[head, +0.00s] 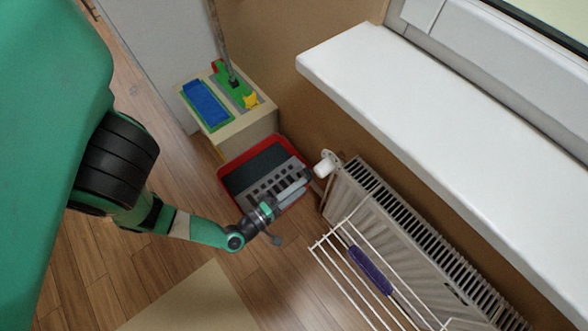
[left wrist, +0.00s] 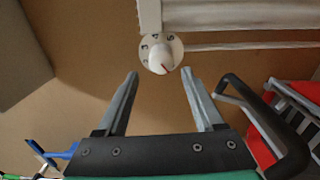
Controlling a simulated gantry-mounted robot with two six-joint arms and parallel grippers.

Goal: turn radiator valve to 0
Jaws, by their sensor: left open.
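The white radiator valve (head: 326,163) sits at the upper left end of the radiator (head: 400,225). In the left wrist view the round valve knob (left wrist: 160,52) faces me, with dark digits around it and a red mark at its lower right. My left gripper (head: 307,184) is open and empty, just lower left of the valve. In the left wrist view its two fingers (left wrist: 161,78) point at the knob, which shows beyond and between the tips, apart from them. My right gripper is not in view.
A red tray (head: 222,175) with a grey insert lies below the gripper. A wooden box (head: 250,127) with coloured items stands behind it. A white wire rack (head: 345,275) with a purple-handled tool hangs by the radiator. A white windowsill (head: 440,130) juts out above.

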